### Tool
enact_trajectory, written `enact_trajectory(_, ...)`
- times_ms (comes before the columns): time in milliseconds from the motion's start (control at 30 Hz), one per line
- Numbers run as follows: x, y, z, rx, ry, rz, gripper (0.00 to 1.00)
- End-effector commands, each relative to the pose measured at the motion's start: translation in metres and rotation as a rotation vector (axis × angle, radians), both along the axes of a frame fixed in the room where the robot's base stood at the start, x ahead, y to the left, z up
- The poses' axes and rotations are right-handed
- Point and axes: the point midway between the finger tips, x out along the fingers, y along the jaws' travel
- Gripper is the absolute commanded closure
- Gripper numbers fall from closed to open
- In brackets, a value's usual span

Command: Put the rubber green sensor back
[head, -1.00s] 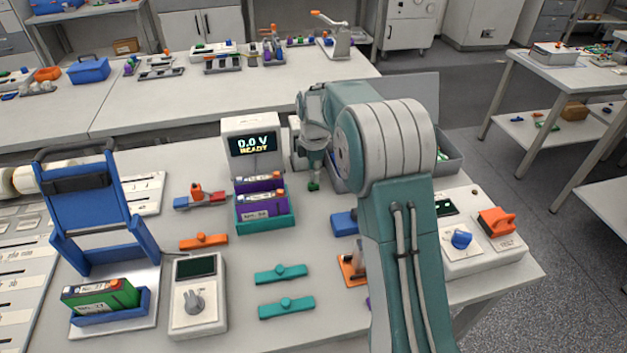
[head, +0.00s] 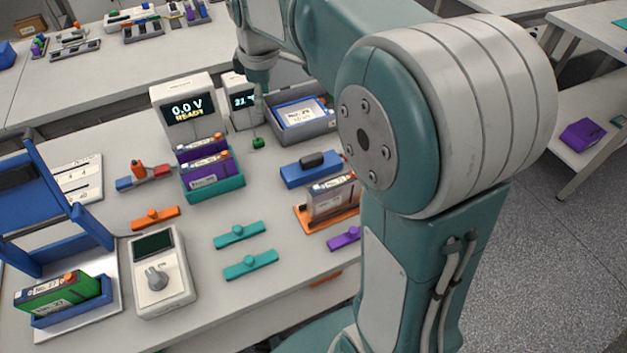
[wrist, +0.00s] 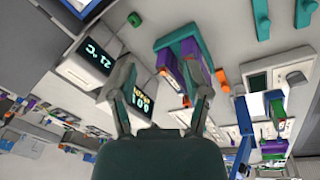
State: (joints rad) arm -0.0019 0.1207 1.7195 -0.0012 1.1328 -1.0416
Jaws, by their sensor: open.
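The small green sensor (head: 258,142) lies on the table, in front of the display box that reads about 21 (head: 243,100), and a thin dark wire runs up from it. In the wrist view a small dull-green piece (wrist: 134,19) beside the temperature display (wrist: 97,58) looks like the same sensor. My gripper (wrist: 160,78) is open, with nothing visibly held between its fingers. In the head view my wrist is above and behind the sensor, apart from it; the fingertips are hard to make out there.
The 0.0 V READY box (head: 187,108) and a teal tray (head: 216,188) of purple cells stand left of the sensor. A grey bin (head: 300,128) and a blue block (head: 310,169) are right of it. Bare table lies in front of the sensor.

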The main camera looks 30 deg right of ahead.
Motion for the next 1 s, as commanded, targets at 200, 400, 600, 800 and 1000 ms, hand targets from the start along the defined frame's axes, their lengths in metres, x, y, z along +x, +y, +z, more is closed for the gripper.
enact_trajectory(200,-0.076,0.000,0.024,0.065,-0.100,-0.294,0.39)
enact_trajectory(400,-0.143,-0.001,0.025,0.151,-0.182,-0.562,0.39)
enact_trajectory(600,-0.204,-0.001,0.008,0.256,-0.255,-0.818,0.39)
enact_trajectory(800,-0.235,-0.001,-0.009,0.330,-0.292,-0.971,0.39)
enact_trajectory(1000,-0.239,-0.001,-0.012,0.340,-0.295,-0.995,0.39)
